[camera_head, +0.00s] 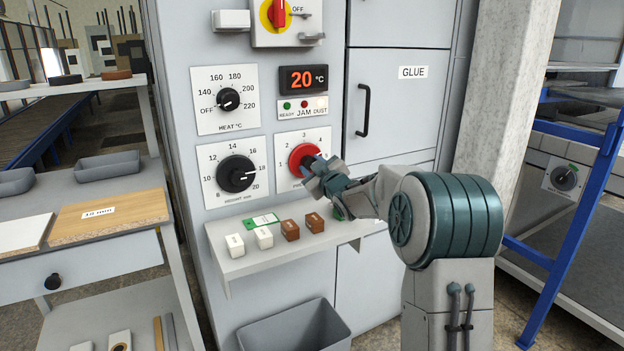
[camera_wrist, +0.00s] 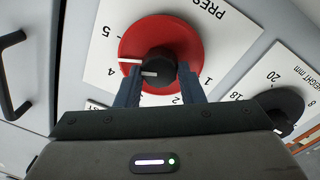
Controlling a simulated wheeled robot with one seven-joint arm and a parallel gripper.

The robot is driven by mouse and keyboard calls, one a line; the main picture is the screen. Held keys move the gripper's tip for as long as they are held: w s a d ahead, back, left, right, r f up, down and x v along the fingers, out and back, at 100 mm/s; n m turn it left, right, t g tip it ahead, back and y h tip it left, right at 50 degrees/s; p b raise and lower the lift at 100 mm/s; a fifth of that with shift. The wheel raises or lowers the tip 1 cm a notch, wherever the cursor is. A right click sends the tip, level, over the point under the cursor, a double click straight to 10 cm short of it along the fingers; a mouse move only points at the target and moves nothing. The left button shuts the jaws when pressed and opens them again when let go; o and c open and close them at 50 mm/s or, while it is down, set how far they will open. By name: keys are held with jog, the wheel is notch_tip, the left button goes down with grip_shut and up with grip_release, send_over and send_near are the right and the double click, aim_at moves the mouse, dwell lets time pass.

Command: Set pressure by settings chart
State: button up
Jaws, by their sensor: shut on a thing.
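The pressure dial is a red disc (camera_head: 303,157) on a white numbered plate, on the front of the grey machine. In the wrist view the red disc (camera_wrist: 185,35) has a black hub knob (camera_wrist: 158,62) at its middle. A white line on the disc points left, a little below the printed 5. My gripper (camera_head: 314,172) is at the dial, and its fingers (camera_wrist: 160,80) are shut around the black hub, one on each side. The fingers cover part of the plate's numbers. I cannot make out a settings chart in either view.
A display (camera_head: 303,79) reads 20 °C. Below, a shelf (camera_head: 250,262) holds small white and brown blocks and a green-white piece. A grey bin (camera_head: 295,330) stands underneath.

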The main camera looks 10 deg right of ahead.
jog(key=shift+f+n+b, duration=0.15)
jog(key=shift+n+b, duration=1.85)
jog(key=shift+n, duration=0.2)
jog(key=o, duration=1)
jog(key=shift+s, duration=0.1)
jog(key=p+v, duration=0.1)
jog(key=v, duration=1.2)
jog(key=shift+s, duration=0.35)
jog(key=shift+d, duration=0.15)
